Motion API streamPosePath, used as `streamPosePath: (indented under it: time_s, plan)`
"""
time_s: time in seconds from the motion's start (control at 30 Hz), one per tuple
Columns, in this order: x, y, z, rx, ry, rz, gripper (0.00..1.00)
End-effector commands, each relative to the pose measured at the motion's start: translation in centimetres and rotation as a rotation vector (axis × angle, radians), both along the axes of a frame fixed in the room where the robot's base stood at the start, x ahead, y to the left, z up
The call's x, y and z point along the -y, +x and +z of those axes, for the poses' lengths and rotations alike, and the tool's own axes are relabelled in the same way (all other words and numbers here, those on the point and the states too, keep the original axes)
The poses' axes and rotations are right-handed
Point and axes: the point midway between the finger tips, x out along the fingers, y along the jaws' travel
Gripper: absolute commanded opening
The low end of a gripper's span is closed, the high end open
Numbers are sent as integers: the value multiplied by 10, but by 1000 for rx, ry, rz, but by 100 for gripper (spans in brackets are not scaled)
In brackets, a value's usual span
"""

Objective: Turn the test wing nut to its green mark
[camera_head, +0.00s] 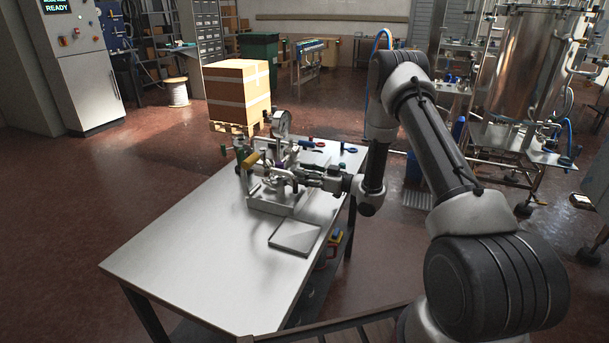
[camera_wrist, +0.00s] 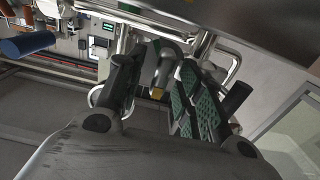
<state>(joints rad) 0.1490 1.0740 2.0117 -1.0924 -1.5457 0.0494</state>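My gripper (camera_wrist: 160,88) reaches in from the right to the metal test fixture (camera_head: 268,207) on the workbench, and it shows small in the head view (camera_head: 300,174). In the wrist view its two fingers with green-patterned pads stand apart. The fixture carries a round gauge (camera_head: 281,122) and a yellow handle (camera_head: 250,159).
The steel workbench (camera_head: 190,250) is clear on its near left part. A flat tray (camera_head: 295,238) lies in front of the fixture. Small coloured tools (camera_head: 350,149) lie behind it. A cardboard box (camera_head: 237,92) stands on a pallet beyond, and a steel tank (camera_head: 525,65) at right.

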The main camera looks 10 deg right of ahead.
Motion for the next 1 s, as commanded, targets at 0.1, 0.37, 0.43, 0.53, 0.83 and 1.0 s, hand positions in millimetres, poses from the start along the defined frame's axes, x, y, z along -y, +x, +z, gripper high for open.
streamPosePath:
  time_s: [0.1, 0.37, 0.43, 0.53, 0.83, 1.0]
  plan:
    - [0, 0, 0, 0, 0, 0, 37]
    - [0, 0, 0, -1, -1, 0, 0]
    - [0, 0, 0, -1, -1, 0, 0]
    - [0, 0, 0, -3, 1, 0, 0]
    - [1, 0, 0, -77, 54, 0, 0]
    - [1, 1, 0, -176, 127, -1, 0]
